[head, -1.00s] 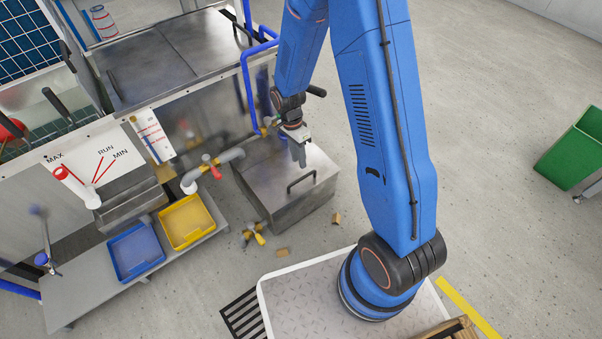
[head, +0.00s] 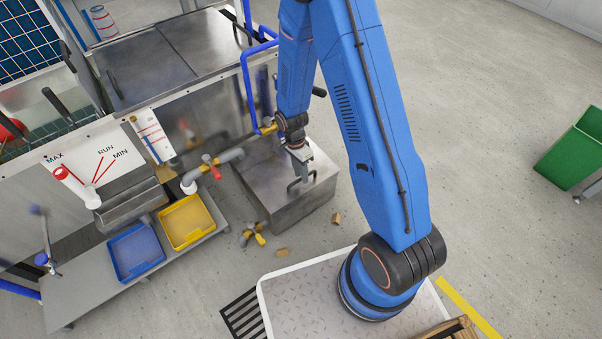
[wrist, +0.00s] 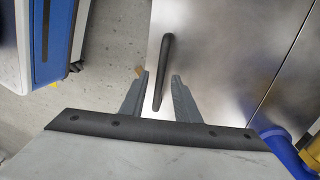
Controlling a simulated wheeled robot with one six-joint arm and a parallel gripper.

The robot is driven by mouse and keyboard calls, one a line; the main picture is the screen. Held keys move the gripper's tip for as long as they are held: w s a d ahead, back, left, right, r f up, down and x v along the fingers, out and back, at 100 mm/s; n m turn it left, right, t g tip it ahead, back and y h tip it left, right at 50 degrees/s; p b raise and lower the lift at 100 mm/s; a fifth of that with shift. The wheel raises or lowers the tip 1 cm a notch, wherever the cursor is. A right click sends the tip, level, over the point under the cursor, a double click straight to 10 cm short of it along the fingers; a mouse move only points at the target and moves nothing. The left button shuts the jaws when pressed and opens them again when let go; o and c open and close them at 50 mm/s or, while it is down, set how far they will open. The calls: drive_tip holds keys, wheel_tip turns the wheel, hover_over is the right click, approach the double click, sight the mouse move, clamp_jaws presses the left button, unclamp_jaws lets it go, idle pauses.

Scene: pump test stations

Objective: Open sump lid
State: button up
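The sump is a grey metal box (head: 265,185) on the floor beside the test bench, with a flat lid that lies shut. A dark bar handle (head: 293,186) stands on the lid; it also shows in the wrist view (wrist: 164,60). My gripper (head: 303,174) is over the lid, right at the handle in the head view. In the wrist view my gripper (wrist: 160,77) is open, with one finger on each side of the handle's near end. Gaps show on both sides of the handle. Whether the fingertips are down at handle height is hard to tell.
A grey pipe with a red-handled valve (head: 209,165) and blue pipes (head: 247,80) run close to the sump's left and back. Blue (head: 135,252) and yellow (head: 187,222) trays sit on a low shelf. A green bin (head: 575,150) stands right, with clear floor between.

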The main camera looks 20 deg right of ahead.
clamp_jaws()
drive_tip(key=shift+w+a+r+g, duration=0.1)
drive_tip(key=shift+w+r+g, duration=0.3)
drive_tip(key=shift+r, duration=0.3)
drive_tip(key=w+a+r+g+h, duration=0.1)
drive_tip(key=w+a+r+g, duration=0.1)
drive_tip(key=w+r, duration=0.6)
drive_tip(key=shift+r, duration=0.85)
drive_tip(key=shift+w+a, duration=0.1)
